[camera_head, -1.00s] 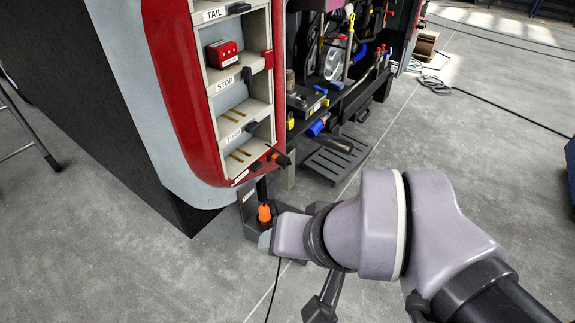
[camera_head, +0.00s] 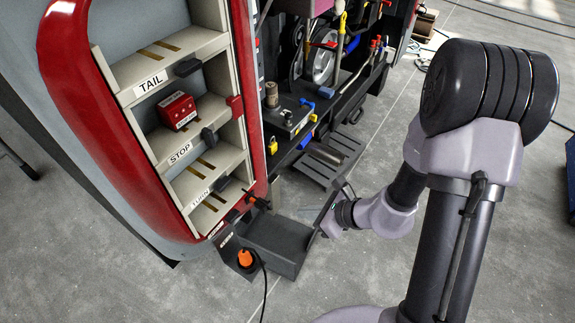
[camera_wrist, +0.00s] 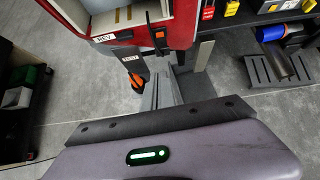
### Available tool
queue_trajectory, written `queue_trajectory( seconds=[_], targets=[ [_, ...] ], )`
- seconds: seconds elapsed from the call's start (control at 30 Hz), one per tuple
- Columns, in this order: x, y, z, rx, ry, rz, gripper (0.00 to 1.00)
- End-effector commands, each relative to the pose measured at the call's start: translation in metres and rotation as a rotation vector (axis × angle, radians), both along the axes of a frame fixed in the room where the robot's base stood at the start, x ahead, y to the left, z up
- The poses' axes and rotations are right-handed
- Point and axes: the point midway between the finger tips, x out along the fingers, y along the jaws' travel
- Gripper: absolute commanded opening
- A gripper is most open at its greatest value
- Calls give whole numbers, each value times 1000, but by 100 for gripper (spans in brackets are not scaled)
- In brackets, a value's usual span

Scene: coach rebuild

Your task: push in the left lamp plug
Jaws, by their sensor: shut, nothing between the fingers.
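An orange plug (camera_head: 245,258) with a black cable sits at a dark holder low by the foot of the red and grey lamp panel (camera_head: 100,120). In the wrist view an orange plug (camera_wrist: 137,82) shows just left of my fingers, below a REV label. A black connector with a red-orange part (camera_head: 255,200) sticks out at the panel's lower right corner; one also shows in the wrist view (camera_wrist: 158,35). My gripper (camera_wrist: 165,88) is shut and empty, apart from the plug. In the head view its fingertips are hard to make out. I cannot tell how deep any plug sits.
The panel has shelves labelled TAIL, STOP and TURN, with a red box (camera_head: 177,110) on one. A dark tray-like box (camera_head: 280,240) stands beside the orange plug. A slatted dark platform (camera_head: 325,160) lies behind. The grey floor at the right is mostly clear.

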Motion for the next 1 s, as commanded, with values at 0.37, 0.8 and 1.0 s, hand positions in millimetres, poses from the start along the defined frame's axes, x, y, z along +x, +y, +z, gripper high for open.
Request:
queue_trajectory(
  seconds=[0.37, 0.8, 1.0],
  targets=[
    [1, -4, -8, 7, 20, -36, 0],
    [34, 42, -63, 7, 20, -30, 0],
    [56, 68, -77, 6, 17, -30, 0]
  ],
)
